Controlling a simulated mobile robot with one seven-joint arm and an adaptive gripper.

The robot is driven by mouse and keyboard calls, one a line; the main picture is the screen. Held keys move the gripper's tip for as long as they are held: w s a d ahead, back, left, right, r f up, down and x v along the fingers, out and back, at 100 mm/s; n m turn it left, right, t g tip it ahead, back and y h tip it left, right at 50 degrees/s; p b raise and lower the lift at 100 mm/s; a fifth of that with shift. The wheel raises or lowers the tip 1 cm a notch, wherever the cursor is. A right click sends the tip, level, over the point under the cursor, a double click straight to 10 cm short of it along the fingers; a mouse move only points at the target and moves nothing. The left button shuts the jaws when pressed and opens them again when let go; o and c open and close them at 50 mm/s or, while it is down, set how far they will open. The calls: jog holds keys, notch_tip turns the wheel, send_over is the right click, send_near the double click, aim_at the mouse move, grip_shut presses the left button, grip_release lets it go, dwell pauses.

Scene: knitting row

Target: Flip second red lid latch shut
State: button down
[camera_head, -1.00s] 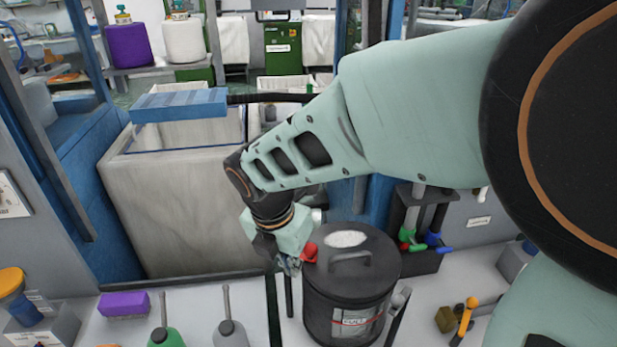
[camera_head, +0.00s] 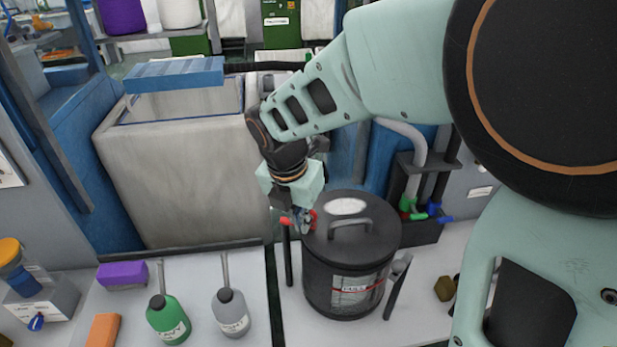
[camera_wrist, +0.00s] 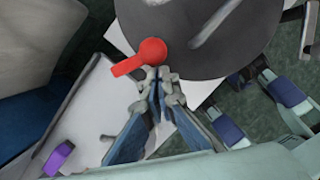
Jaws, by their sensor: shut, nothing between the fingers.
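A dark round canister (camera_head: 345,285) with a black lid (camera_head: 365,232) and a bar handle stands upright on the pale worktop. A red latch (camera_head: 313,216) sits at the lid's left edge, partly covered by my gripper. In the wrist view the red latch (camera_wrist: 150,51) shows a round head over the lid rim and a short arm pointing outward past the rim. My gripper (camera_head: 304,228) is shut and empty. In the wrist view its fingertips (camera_wrist: 155,74) are right beside the latch; I cannot tell whether they touch. I see no other red latch.
A green bottle (camera_head: 169,318), a grey bottle (camera_head: 230,312), a purple block (camera_head: 122,274) and an orange block (camera_head: 103,330) are on the left worktop. Dark rods stand on both sides of the canister. A large pale bin (camera_head: 180,180) is behind.

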jog(key=shift+w+d+r+n+p, duration=0.2)
jog(key=shift+r+n+p, duration=0.1)
jog(key=shift+p, duration=0.45)
jog(key=shift+w+d+n+p, duration=0.25)
jog(key=shift+n+p, duration=0.45)
jog(key=shift+p, duration=0.4)
jog(key=shift+w+d+f+y+p, duration=0.15)
jog(key=shift+w+f+y+p, duration=0.15)
jog(key=shift+p, duration=0.35)
